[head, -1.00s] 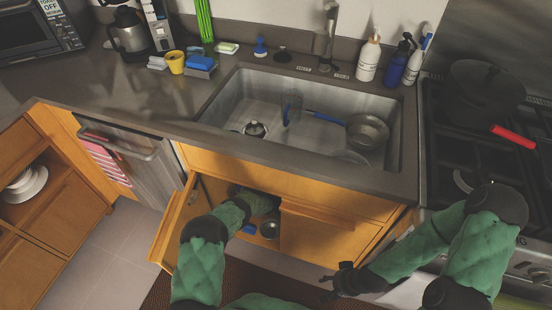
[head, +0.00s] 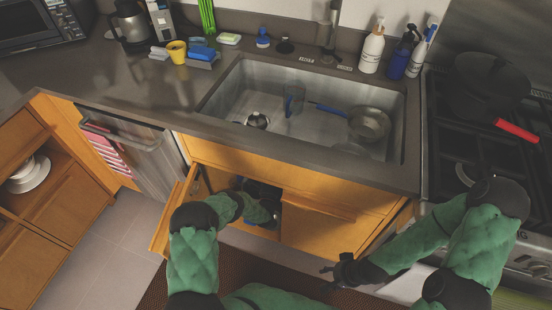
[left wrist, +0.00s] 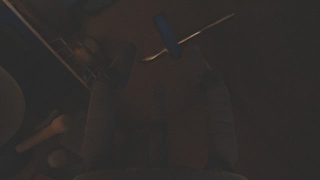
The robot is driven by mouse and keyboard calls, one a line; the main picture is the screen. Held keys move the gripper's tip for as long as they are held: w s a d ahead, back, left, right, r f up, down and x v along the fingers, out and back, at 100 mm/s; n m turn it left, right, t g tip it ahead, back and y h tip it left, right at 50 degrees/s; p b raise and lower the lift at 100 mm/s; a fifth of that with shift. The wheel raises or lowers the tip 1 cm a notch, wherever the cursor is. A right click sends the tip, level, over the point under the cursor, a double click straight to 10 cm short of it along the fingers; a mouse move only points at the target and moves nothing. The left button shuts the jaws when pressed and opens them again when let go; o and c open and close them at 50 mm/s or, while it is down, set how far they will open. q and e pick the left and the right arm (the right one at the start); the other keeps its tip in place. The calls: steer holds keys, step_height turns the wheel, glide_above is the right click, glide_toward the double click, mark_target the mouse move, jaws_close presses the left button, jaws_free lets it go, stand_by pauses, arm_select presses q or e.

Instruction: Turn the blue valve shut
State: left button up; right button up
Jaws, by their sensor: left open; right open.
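The blue valve handle (left wrist: 167,35) shows in the dark left wrist view, near the top centre. It sits across a thin pale pipe that slants up to the right. My left gripper (left wrist: 162,72) is open; its two fingers lie below the handle at either side, apart from it, with nothing visible between them. In the head view my left arm reaches into the open cabinet under the sink, and the valve cannot be made out. My right gripper (head: 337,272) is open and empty in front of the cabinet, near the stove.
The open cabinet door (head: 169,216) stands left of my left arm. The sink (head: 225,98) and counter are above the opening. The stove (head: 480,150) with a dark pan (head: 490,80) is at the right. A wire rack (left wrist: 50,45) lies left in the left wrist view.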

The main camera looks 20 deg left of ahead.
arm_select(q)
steer(key=v, duration=0.3)
stand_by(0.6)
